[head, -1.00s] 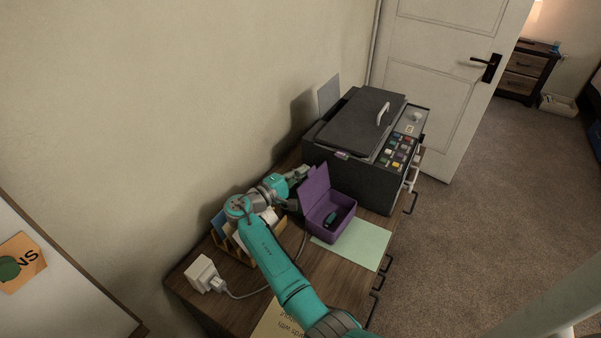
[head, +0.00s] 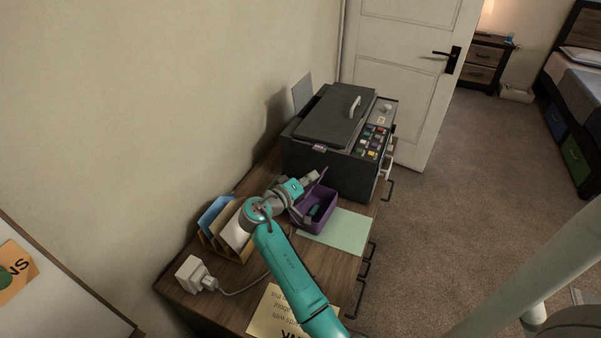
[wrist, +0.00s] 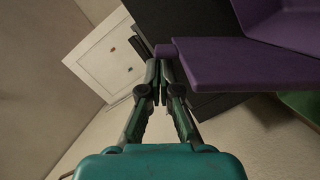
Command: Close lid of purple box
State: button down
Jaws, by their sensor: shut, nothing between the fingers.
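The purple box (head: 328,216) stands on the desk against the green sheet, with a small dark teal item (head: 315,211) inside. Its purple lid (head: 311,187) is raised, leaning toward the box opening and partly hidden by my arm. My gripper (head: 314,176) is at the wall side of the lid, near its upper edge. In the wrist view my gripper (wrist: 161,84) is shut and empty, with the lid (wrist: 240,63) just to the right of the fingertips. I cannot tell whether they touch.
A large dark machine (head: 336,120) with coloured buttons stands right behind the box. A letter holder (head: 226,228) with papers sits by the wall, near my arm. A white charger (head: 191,273) with a cable lies at the near left. A green sheet (head: 345,233) lies before the box.

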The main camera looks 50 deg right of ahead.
jog(key=shift+s+d+f+m+t+y, duration=0.35)
jog(key=shift+s+f+m+t, duration=0.1)
jog(key=shift+s+f+m, duration=1.05)
jog(key=shift+s+d+f+m+t+y, duration=0.25)
jog(key=shift+s+d+f+m+t, duration=0.15)
jog(key=shift+s+f+m, duration=1.1)
jog(key=shift+s+d+f+m+t+y, duration=0.4)
jog(key=shift+s+f+m, duration=0.65)
jog(key=shift+f, duration=0.9)
jog(key=shift+w+a+f, duration=0.1)
jog(key=shift+w+f, duration=0.05)
jog(key=shift+w+r, duration=0.1)
jog(key=shift+r, duration=0.35)
jog(key=s+a+r, duration=0.2)
jog(key=a+r, duration=0.3)
jog(key=a, duration=0.4)
jog(key=shift+s+a+r, duration=0.2)
jog(key=shift+s+r, duration=0.1)
jog(key=shift+r, duration=0.1)
